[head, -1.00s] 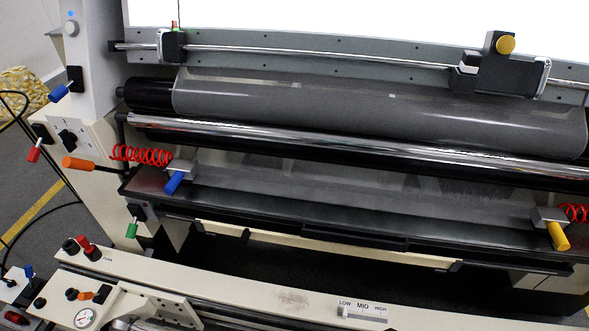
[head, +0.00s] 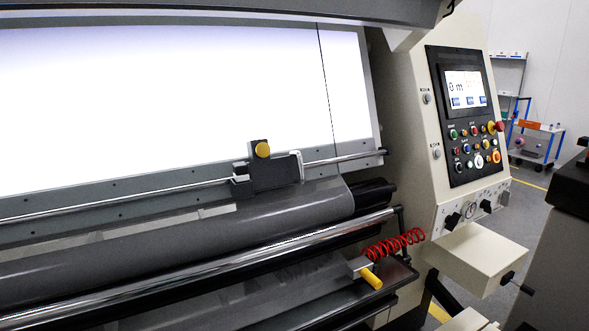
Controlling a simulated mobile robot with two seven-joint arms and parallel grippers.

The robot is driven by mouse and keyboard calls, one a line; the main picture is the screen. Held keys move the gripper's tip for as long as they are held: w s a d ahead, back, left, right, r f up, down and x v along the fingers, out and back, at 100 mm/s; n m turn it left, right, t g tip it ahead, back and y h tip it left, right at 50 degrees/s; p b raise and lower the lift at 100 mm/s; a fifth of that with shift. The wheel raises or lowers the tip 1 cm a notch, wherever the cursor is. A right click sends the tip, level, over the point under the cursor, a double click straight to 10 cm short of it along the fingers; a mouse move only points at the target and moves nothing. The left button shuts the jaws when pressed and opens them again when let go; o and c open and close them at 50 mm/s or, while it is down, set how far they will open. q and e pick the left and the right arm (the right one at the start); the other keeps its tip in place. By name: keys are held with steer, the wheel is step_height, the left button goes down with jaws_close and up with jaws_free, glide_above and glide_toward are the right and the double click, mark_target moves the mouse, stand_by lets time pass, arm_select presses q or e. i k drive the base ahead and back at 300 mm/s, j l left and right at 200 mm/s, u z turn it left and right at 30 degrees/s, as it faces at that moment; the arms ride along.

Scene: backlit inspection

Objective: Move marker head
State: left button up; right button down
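The marker head, as far as I can tell, is the dark block (head: 272,178) with a yellow knob (head: 263,150) on its front. It sits on the silver rail (head: 130,199) below the bright backlit panel (head: 180,100), toward the rail's right end. A thin dark vertical line crosses the panel to the right of the block. Neither of my grippers shows in the head view.
A control panel (head: 465,115) with a screen and several buttons stands at the right. A yellow-handled tool (head: 370,277) with a red coiled hose (head: 393,244) is at the tray's right end. A blue cart (head: 537,144) stands in the background.

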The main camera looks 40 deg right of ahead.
mark_target(266, 173)
steer(key=z, duration=1)
